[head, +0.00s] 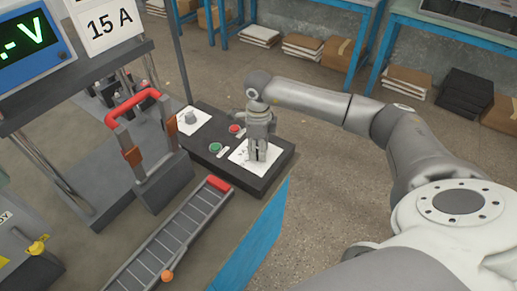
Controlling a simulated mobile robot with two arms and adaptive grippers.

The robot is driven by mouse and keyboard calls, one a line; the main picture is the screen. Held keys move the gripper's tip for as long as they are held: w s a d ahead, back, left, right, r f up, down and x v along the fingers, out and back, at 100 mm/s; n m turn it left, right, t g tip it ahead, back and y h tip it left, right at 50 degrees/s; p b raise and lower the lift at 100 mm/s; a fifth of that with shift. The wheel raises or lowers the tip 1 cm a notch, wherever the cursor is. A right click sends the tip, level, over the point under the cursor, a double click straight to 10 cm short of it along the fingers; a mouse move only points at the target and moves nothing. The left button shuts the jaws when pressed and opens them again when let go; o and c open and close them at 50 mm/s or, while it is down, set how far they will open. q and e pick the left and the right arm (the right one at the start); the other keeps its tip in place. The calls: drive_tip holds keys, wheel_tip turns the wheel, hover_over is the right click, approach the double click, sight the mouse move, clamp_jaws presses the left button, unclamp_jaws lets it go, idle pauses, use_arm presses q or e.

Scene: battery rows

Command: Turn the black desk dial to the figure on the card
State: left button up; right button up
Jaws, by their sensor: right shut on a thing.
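My right gripper (257,157) points straight down over the white scale plate (240,157) at the right end of the dark desk panel (275,170). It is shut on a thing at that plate. The thing between the fingers, at the place of the black desk dial, is almost wholly hidden, so I cannot read its pointer. Only a few marks of the scale show left of the fingers. The white card (108,25) at the top left reads "15 A". My left gripper is not in view.
The panel also bears a red button (235,129), a green button (215,147) and a grey knob (190,117) on another white plate. A large lever with a red handle (138,105) stands left. A blue meter (35,42) shows "-.- V". A slotted slider track (175,240) lies in front.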

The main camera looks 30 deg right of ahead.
drive_tip(key=m, duration=0.5)
drive_tip(key=shift+m, duration=0.3)
drive_tip(key=m, duration=0.6)
idle(0.4)
drive_tip(key=o, duration=1.1)
drive_tip(key=shift+c, duration=0.2)
drive_tip(key=shift+r, duration=0.1)
wheel_tip(320, 180, up, 12)
